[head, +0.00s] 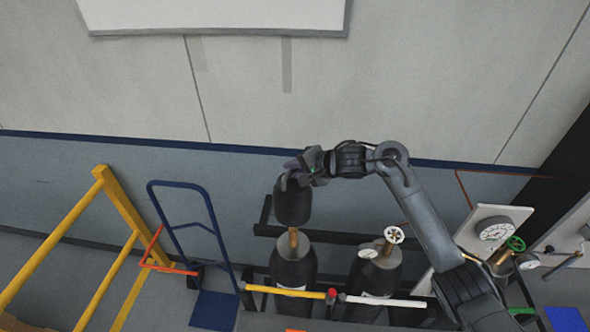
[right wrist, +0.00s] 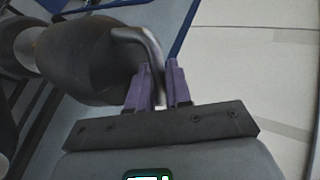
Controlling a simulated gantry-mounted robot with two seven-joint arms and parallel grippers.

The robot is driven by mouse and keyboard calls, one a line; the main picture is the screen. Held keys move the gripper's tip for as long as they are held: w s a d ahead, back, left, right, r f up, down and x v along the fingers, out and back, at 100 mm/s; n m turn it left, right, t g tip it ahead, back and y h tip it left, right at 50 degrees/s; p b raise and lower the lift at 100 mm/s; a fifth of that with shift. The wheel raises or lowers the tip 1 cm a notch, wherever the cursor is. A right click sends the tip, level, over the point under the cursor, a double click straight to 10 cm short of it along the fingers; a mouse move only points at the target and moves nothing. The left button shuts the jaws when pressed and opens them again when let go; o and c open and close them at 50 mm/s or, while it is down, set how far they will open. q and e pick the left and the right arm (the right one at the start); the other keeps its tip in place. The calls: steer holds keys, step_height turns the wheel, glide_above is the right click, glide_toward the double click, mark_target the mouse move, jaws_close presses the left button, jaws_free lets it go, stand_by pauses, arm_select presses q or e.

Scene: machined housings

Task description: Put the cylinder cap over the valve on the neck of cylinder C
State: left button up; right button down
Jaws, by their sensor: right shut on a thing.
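The cylinder cap (head: 292,203) is dark and roughly cylindrical, held upright over the brass valve (head: 294,240) of the left dark cylinder (head: 292,268). The lower part of the valve shows below the cap's rim; its top is hidden, and I cannot tell how far it is inside the cap. My right gripper (head: 296,172) is at the cap's top. In the right wrist view, its purple fingers (right wrist: 159,84) are shut on the grey bent handle (right wrist: 147,48) of the cap (right wrist: 90,58). No label tells me which cylinder is C. My left gripper is not in view.
A second dark cylinder (head: 374,275) with a white handwheel (head: 394,235) and gauge stands to the right. A yellow and white bar (head: 285,291) crosses in front. A blue hand truck (head: 187,225) and yellow railing (head: 118,200) are left. A gauge panel (head: 494,235) is right.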

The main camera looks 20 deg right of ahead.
mark_target(295, 182)
steer(key=shift+r, duration=0.2)
steer(key=shift+r+p, duration=0.15)
steer(key=shift+p, duration=0.7)
step_height(295, 182, down, 3)
steer(key=shift+b, duration=0.3)
steer(key=shift+f+b, duration=0.3)
steer(key=shift+f, duration=1.2)
steer(key=shift+p, duration=0.3)
steer(key=shift+p, duration=0.3)
